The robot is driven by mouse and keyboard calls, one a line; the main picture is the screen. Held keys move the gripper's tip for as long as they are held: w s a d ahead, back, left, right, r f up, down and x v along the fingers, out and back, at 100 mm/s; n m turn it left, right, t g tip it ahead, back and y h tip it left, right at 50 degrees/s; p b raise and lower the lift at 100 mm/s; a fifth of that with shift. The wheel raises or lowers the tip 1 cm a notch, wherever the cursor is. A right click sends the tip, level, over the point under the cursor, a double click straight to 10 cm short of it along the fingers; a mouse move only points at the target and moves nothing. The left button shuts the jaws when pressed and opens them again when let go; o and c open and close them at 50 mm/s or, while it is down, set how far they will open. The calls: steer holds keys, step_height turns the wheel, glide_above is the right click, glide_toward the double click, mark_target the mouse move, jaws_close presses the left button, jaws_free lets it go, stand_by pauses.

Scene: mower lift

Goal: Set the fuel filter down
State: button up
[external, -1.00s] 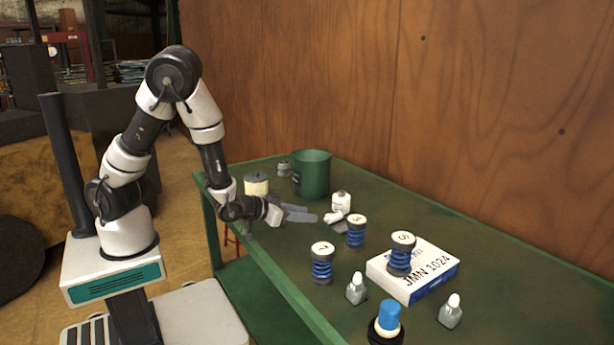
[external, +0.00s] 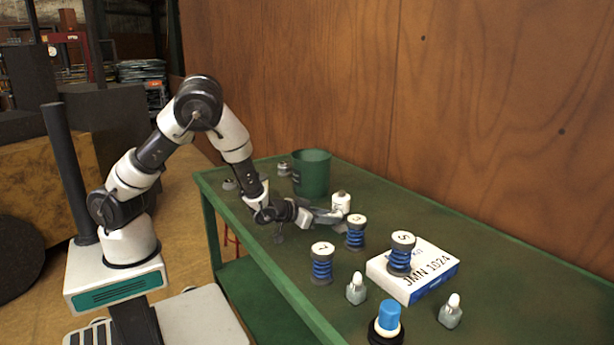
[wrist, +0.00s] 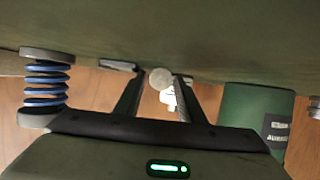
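My gripper (external: 332,217) is low over the green table, pointing toward the back wall. In the wrist view, which is upside down, its two dark fingers (wrist: 160,82) are apart. A small pale round thing (wrist: 160,78), perhaps the end of the fuel filter, shows between the fingertips with a gap on each side. I cannot tell how far it lies from them. In the external view my gripper hides it. A white bottle (external: 341,201) stands just behind the fingertips, and it also shows in the wrist view (wrist: 169,99).
Coil spring 3 (external: 356,233) stands close to the right of my gripper. Spring 7 (external: 321,264) is nearer the front. Spring 5 (external: 401,254) stands on a white box (external: 420,283). A green cup (external: 311,174) stands behind left. Dropper bottles (external: 356,289) are at the front.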

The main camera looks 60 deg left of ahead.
steer(key=c, duration=0.9)
step_height(320, 180, up, 10)
steer(key=p, duration=0.3)
steer(key=s+a+f, duration=0.1)
steer(key=a, duration=0.1)
steer(key=s+a+f, duration=0.1)
steer(key=a, duration=0.2)
steer(key=a+f, duration=0.2)
steer(key=a, duration=0.1)
steer(key=shift+s, duration=0.4)
steer(key=s+a, duration=0.1)
steer(key=s+a+f, duration=0.2)
steer(key=a, duration=0.1)
steer(key=shift+s+f, duration=0.25)
steer(key=shift+s, duration=0.05)
step_height(320, 180, up, 20)
steer(key=p, duration=1.9)
steer(key=shift+s+p, duration=0.15)
steer(key=shift+p, duration=0.25)
steer(key=shift+f, duration=0.15)
